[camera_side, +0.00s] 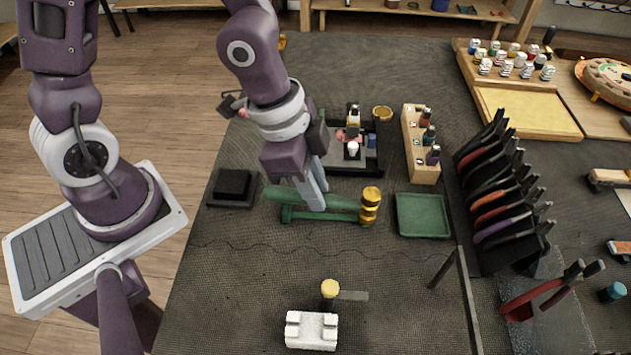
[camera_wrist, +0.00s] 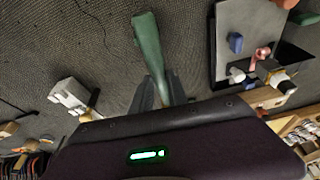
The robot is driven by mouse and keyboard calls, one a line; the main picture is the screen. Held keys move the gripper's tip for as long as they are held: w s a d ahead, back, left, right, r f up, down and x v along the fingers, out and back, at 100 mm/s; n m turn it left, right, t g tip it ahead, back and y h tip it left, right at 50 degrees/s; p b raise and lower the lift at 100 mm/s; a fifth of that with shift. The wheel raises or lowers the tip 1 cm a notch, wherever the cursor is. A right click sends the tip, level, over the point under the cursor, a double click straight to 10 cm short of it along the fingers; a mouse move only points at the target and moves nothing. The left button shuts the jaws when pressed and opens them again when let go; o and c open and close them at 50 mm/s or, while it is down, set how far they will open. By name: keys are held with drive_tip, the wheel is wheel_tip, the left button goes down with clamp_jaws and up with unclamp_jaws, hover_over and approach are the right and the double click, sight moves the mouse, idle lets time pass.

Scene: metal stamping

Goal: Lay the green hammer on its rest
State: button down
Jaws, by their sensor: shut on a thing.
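The green hammer (camera_side: 280,194) has a long green handle and a brass head (camera_side: 370,203), which points right in the side view. My gripper (camera_side: 315,203) points down and is shut on the handle, near its middle. The handle's thick end (camera_wrist: 147,38) sticks out past my fingers in the wrist view; the head is hidden there. A low green frame, apparently the rest (camera_side: 291,216), lies on the mat directly below the hammer and runs along it. The hammer is roughly level and very close above it; I cannot tell whether they touch.
A green tray (camera_side: 423,235) lies to the right. A black block (camera_side: 232,184) sits to the left. Behind are a black press stand (camera_side: 368,158) and a wooden bottle holder (camera_side: 413,155). A pliers rack (camera_side: 500,240) stands farther right. A white block (camera_side: 311,332) is in front.

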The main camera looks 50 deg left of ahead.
drive_tip(key=shift+f, duration=0.45)
idle(0.3)
drive_tip(key=c, duration=1.2)
unclamp_jaws()
drive_tip(key=shift+v, duration=3.45)
drive_tip(key=s+a+r+n+t+y, duration=0.2)
drive_tip(key=s+a+r+n+t, duration=0.1)
drive_tip(key=s+a+r+n, duration=0.5)
drive_tip(key=a+r+n, duration=0.2)
drive_tip(key=a, duration=0.1)
drive_tip(key=shift+s+a+r+y, duration=0.25)
drive_tip(key=shift+s+r+y, duration=0.05)
